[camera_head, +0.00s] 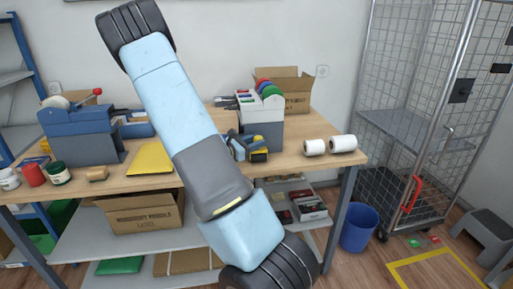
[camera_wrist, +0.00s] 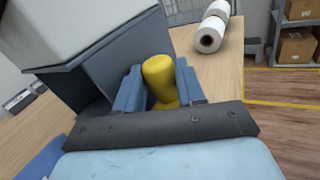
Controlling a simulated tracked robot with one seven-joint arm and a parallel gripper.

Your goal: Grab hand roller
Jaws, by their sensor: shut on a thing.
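The hand roller shows as a yellow rounded handle (camera_wrist: 158,72) in the wrist view. My gripper (camera_wrist: 160,88) has its two blue fingers on either side of this handle and is shut on it. In the head view my gripper (camera_head: 240,147) is over the table, partly hidden by my arm. A small yellow and black part of the roller (camera_head: 259,156) shows beside it. The rest of the roller is hidden.
The wooden table (camera_head: 290,165) carries two white rolls (camera_head: 343,143) to the right. A grey and white dispenser (camera_head: 262,118) with coloured rolls stands close behind my gripper. A yellow envelope (camera_head: 150,157) lies to the left. A wire cage cart (camera_head: 415,110) stands at right.

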